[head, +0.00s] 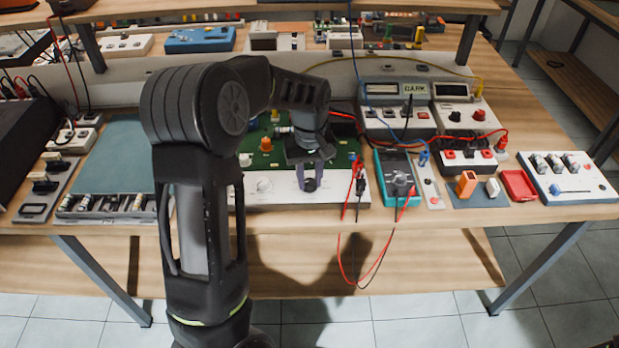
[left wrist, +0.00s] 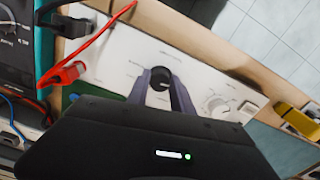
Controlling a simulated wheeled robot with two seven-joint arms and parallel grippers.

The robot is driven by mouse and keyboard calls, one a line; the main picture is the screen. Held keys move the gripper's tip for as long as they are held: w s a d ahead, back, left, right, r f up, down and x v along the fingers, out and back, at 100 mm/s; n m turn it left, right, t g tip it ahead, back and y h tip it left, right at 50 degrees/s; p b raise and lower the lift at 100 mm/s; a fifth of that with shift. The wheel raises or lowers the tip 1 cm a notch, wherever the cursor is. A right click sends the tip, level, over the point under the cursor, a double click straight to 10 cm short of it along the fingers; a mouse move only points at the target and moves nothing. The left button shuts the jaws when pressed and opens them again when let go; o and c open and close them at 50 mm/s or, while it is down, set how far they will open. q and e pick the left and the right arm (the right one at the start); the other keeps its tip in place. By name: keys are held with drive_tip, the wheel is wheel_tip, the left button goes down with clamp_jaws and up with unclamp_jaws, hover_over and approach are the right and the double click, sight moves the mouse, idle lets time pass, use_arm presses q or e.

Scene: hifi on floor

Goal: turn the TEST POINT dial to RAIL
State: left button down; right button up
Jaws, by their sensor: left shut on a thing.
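The TEST POINT dial is a small dark round knob (left wrist: 160,78) on a white panel (head: 265,186) along the bench's front edge. My left gripper (head: 310,184) reaches down over the panel from above and is shut on this dark knob. In the left wrist view the two grey fingers (left wrist: 161,84) stand on either side of the knob. The dial's printed labels are too small and blurred to read, so its setting cannot be told. A second, white knob (left wrist: 217,106) sits on the same panel, and it also shows in the head view (head: 264,185). My right gripper is not in view.
A green circuit board (head: 340,150) with an orange knob lies behind the panel. Right of the panel, red and black probe leads (head: 357,180) hang over the edge beside a teal multimeter (head: 397,170). A tray of parts (head: 110,205) lies to the left.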

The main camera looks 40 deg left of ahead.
sight(309, 182)
use_arm(q)
drive_tip(key=c, duration=1.1)
unclamp_jaws()
wheel_tip(309, 182, up, 8)
drive_tip(key=shift+f+b, duration=0.1)
drive_tip(key=shift+b, duration=0.2)
